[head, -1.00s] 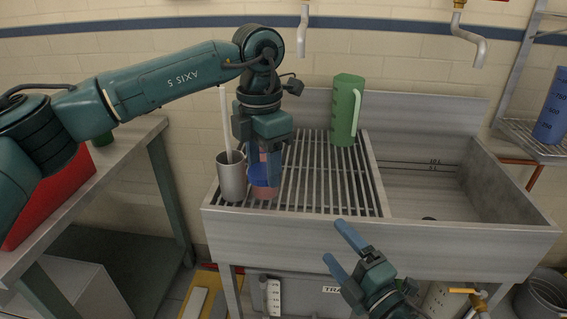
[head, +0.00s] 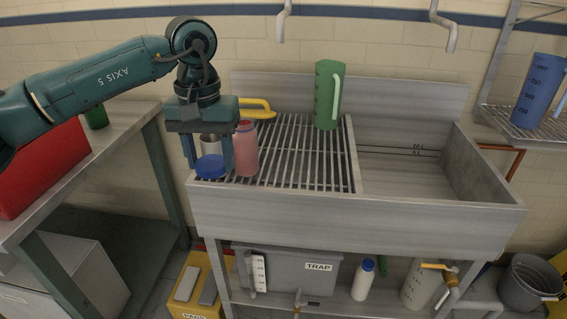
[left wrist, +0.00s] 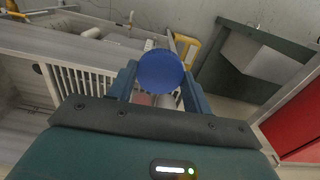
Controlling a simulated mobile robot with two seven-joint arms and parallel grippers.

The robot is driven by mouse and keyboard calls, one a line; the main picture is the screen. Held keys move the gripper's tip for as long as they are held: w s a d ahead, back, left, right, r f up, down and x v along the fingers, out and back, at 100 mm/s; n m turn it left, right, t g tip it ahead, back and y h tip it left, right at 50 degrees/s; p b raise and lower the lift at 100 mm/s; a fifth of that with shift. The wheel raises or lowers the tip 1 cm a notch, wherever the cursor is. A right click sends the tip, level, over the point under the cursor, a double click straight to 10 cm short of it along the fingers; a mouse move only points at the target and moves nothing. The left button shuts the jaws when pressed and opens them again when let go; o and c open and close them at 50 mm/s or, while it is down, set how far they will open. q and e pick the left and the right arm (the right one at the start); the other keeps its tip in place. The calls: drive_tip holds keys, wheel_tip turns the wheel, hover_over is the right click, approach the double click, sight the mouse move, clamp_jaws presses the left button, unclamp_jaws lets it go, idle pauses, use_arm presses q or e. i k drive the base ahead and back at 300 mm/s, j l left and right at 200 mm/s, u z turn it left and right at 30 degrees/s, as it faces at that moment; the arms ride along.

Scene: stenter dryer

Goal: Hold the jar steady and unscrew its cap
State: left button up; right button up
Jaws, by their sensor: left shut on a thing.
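The jar (head: 246,155) is pink and stands upright, with its top uncovered, at the left front of the slatted drainboard. The blue cap (head: 210,167) is off the jar, to its left, near the drainboard's left front edge. My left gripper (head: 208,166) reaches down from above and is shut on the cap, one finger on each side. The left wrist view shows the cap (left wrist: 161,71) between the fingers, with a small pinkish part of the jar (left wrist: 145,99) behind it. My right gripper is out of view.
A grey metal cup (head: 210,143) stands behind the left fingers. A green pitcher (head: 328,95) stands at the back of the drainboard (head: 300,165). The empty sink basin (head: 400,180) is to the right.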

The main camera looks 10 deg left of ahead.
sight(246, 156)
drive_tip(key=l+z, duration=0.4)
drive_tip(key=l, duration=0.2)
drive_tip(key=i, duration=0.8)
